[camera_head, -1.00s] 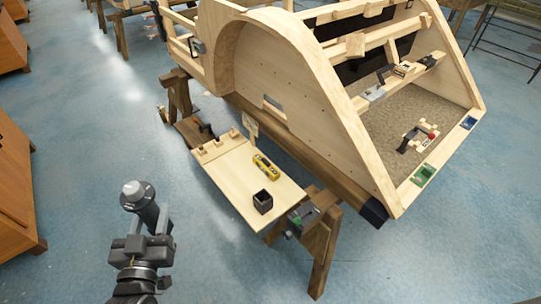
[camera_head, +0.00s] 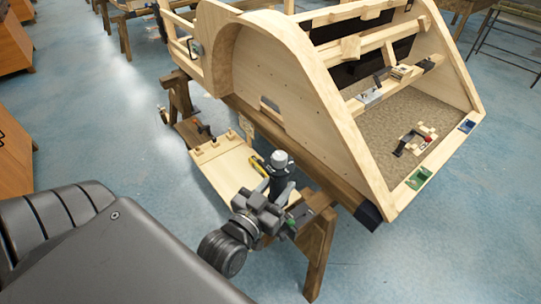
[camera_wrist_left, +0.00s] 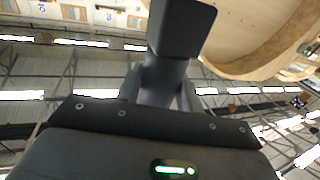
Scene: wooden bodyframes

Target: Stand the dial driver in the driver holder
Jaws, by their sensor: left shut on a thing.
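The dial driver (camera_head: 280,163), dark with a pale round top, stands roughly upright in my left gripper (camera_head: 279,192) in the head view. The gripper is shut on it, over the near right part of the small wooden board (camera_head: 221,164). The driver holder is hidden behind the gripper and driver, so I cannot tell whether the driver's lower end touches it. In the left wrist view a dark grey shape (camera_wrist_left: 182,28) rises between the fingers; its outline is too plain to name surely. My right gripper is not in view.
A yellow tool (camera_head: 257,166) lies on the board, partly covered by the driver. A wooden trestle (camera_head: 318,240) stands at the board's right. The large wooden bodyframe (camera_head: 290,90) rises behind. Blue floor is open at left.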

